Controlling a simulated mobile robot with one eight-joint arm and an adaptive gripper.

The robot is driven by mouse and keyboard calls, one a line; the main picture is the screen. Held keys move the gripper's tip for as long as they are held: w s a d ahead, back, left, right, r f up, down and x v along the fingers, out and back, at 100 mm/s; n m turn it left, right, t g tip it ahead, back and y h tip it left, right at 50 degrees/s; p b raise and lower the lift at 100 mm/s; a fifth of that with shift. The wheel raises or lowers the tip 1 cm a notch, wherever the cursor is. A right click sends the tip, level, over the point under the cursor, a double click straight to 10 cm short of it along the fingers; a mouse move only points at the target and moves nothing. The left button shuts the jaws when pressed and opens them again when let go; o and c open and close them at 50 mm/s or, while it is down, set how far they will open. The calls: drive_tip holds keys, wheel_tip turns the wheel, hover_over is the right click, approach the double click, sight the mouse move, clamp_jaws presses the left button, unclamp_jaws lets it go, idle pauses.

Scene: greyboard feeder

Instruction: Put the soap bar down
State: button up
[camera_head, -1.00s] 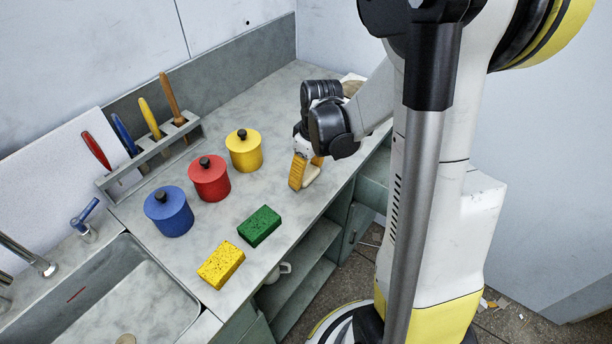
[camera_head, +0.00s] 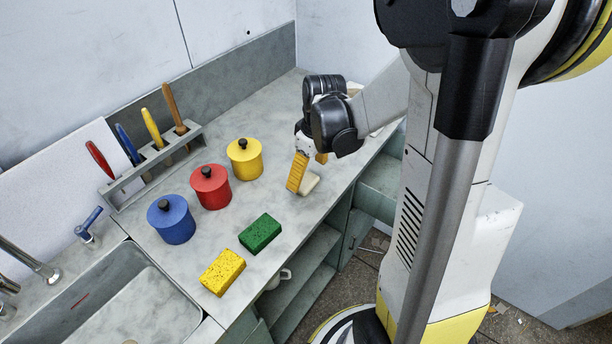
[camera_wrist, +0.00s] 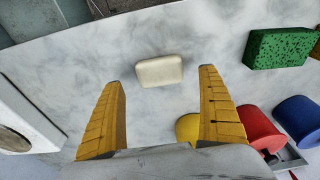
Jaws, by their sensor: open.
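The soap bar (camera_wrist: 160,71) is cream-coloured with rounded edges. In the wrist view it lies on the grey counter, beyond and between my fingertips, touching neither finger. In the head view the soap bar (camera_head: 310,184) shows partly behind my gripper's yellow finger. My gripper (camera_head: 306,180) is open above the counter, near its front edge. In the wrist view both yellow fingers of my gripper (camera_wrist: 161,76) stand wide apart with nothing between them.
Yellow (camera_head: 245,160), red (camera_head: 211,187) and blue (camera_head: 171,220) lidded pots stand left of my gripper. A green sponge (camera_head: 260,233) and a yellow sponge (camera_head: 222,272) lie nearer the sink (camera_head: 60,310). A rack (camera_head: 150,168) holds several coloured handles. Clear counter surrounds the soap.

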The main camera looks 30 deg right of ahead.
sight(311, 184)
wheel_tip(311, 184, up, 8)
drive_tip(key=s+p, duration=0.1)
drive_tip(key=p, duration=0.2)
drive_tip(key=s+a+r+m+t, duration=0.2)
drive_tip(key=s+a+r, duration=0.2)
drive_tip(key=a, duration=0.3)
drive_tip(key=s+a+r+m+t, duration=0.2)
drive_tip(key=s+a+r+t, duration=0.1)
drive_tip(key=s+a+r, duration=0.2)
drive_tip(key=shift+s+a+t+h, duration=0.15)
drive_tip(key=shift+a+t+h, duration=0.15)
drive_tip(key=shift+a, duration=0.55)
